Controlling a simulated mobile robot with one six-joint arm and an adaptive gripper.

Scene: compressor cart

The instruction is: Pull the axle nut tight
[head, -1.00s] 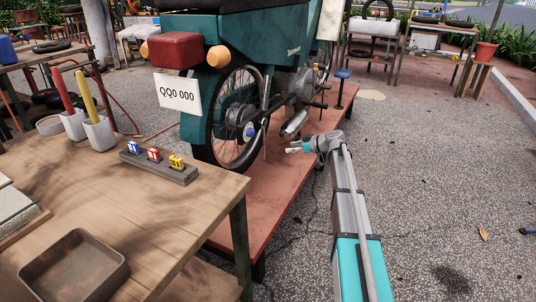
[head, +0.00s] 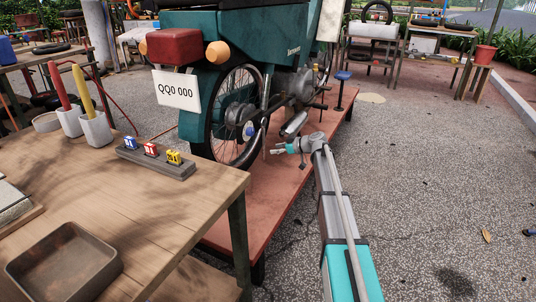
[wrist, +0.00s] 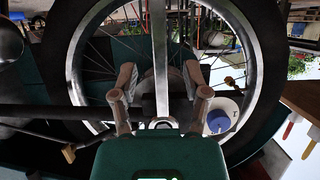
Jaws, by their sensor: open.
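The motorcycle's rear wheel (head: 234,116) stands on the red platform. A silver bar (head: 264,140) hangs down near the wheel hub; the bar also shows in the wrist view (wrist: 159,55), with a ring end (wrist: 162,123) near my gripper body. The axle nut itself cannot be made out. A blue-and-white round piece (head: 249,131) sits beside the bar, also in the wrist view (wrist: 222,115). My gripper (head: 276,150) is open just right of the bar in the head view. In the wrist view its fingers (wrist: 160,80) stand on either side of the bar; contact is not visible.
The red platform (head: 265,205) lies below the wheel. Open floor (head: 430,200) is at right.

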